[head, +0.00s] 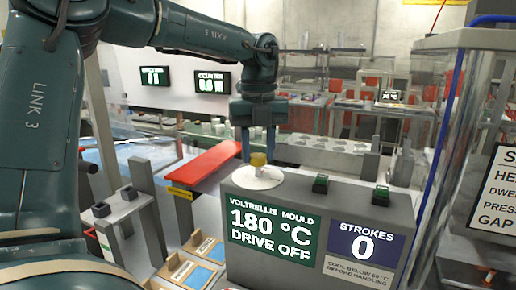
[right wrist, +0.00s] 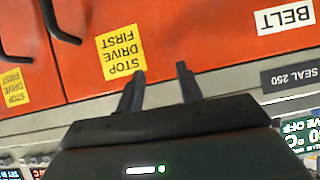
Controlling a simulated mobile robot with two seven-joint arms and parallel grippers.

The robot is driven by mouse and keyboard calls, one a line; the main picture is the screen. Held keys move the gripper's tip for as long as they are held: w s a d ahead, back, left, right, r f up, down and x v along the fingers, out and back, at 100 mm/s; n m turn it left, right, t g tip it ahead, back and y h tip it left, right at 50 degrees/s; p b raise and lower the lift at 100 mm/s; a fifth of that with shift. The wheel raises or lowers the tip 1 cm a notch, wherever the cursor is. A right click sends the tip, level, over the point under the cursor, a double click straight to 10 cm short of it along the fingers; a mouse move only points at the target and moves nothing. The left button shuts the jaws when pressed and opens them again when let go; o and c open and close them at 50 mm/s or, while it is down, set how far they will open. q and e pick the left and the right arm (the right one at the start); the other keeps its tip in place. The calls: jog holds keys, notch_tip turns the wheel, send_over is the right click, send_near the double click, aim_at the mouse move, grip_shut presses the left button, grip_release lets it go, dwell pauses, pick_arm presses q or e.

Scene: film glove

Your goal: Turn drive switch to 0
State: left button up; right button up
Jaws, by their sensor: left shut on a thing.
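The drive switch is a yellow knob (head: 258,160) on a round white dial plate (head: 256,178), on top of the grey console (head: 310,200). My left gripper (head: 258,154) points down from above, with its fingers shut on the knob. The fingers hide part of the knob, and I cannot read any dial marks. The green display (head: 271,231) below reads "180 °C" and "DRIVE OFF". My right gripper (right wrist: 160,76) is open and empty in the right wrist view, in front of an orange panel (right wrist: 190,40) with yellow "STOP DRIVE FIRST" labels.
A blue display (head: 364,243) reads "STROKES 0". A red bar (head: 206,166) lies to the left. A clear guard with a blue edge (head: 445,135) stands at the right.

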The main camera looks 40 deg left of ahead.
aim_at(258, 155)
pick_arm(q)
jog(key=shift+r+n, duration=0.1)
jog(key=shift+n, duration=0.3)
jog(key=o, duration=1)
jog(key=shift+c, duration=0.2)
notch_tip(258, 155, up, 13)
jog(key=p, duration=0.1)
jog(key=shift+p, duration=0.35)
